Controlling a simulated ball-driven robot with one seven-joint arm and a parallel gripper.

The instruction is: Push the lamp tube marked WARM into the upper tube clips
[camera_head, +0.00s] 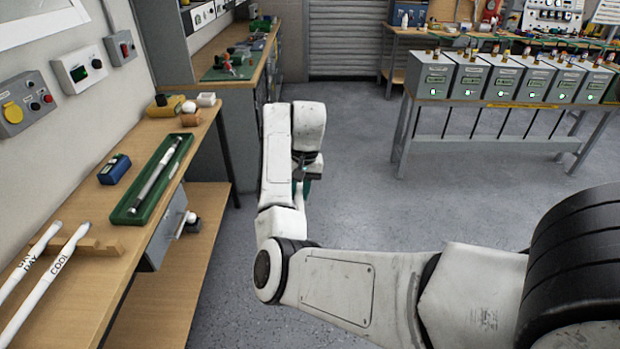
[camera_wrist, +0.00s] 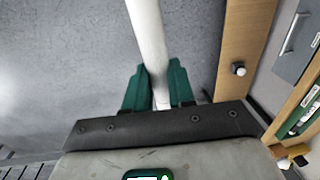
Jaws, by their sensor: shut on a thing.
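My gripper (camera_wrist: 152,88) has green fingers and is shut on a white lamp tube (camera_wrist: 147,35) in the wrist view. The tube runs up out of the top of that view, and no marking on it can be read. In the head view my gripper (camera_head: 303,187) is partly hidden behind my arm, over the floor to the right of the workbench, and the held tube cannot be made out. Two other white tubes, marked DAY (camera_head: 32,262) and COOL (camera_head: 60,262), lie on a wooden rack (camera_head: 100,246) at the left. I cannot make out the upper tube clips.
The workbench (camera_head: 90,305) carries a green tray (camera_head: 124,213) with a slim tool and a blue device (camera_head: 115,169). A grey drawer (camera_head: 168,235) and a lower shelf (camera_head: 190,250) are below. Grey boxes (camera_head: 470,78) stand on a far table. The floor (camera_head: 370,190) between is clear.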

